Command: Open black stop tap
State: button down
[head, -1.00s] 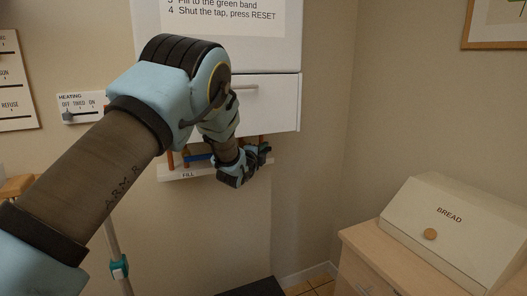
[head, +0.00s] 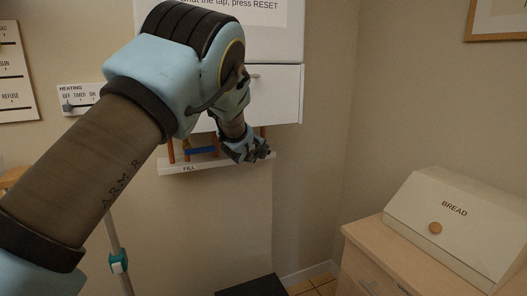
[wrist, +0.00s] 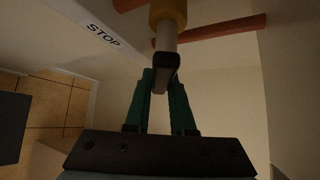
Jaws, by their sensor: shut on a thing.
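The black stop tap shows in the wrist view as a black lever end (wrist: 167,66) on a pale stem below a brass body (wrist: 167,12). My gripper (wrist: 162,80) has its two teal fingers on either side of the lever end and is shut on it. A white strip by the tap is labelled STOP (wrist: 102,35). In the head view my gripper (head: 258,153) is at the right end of the pipework under the white boiler, and it hides the stop tap there.
A blue tap lever (head: 201,150) sits left of my gripper above a white ledge (head: 215,165) labelled FILL. Copper pipes (wrist: 225,31) run close around the stop tap. The white boiler casing (head: 275,95) is just above. A bread bin (head: 450,222) stands on a cabinet at right.

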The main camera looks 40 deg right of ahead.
jog(key=c, duration=0.8)
grip_release()
jog(key=shift+o, duration=0.2)
jog(key=b+v, duration=0.3)
jog(key=v, duration=0.4)
jog(key=shift+a, duration=0.2)
jog(key=shift+s, duration=0.15)
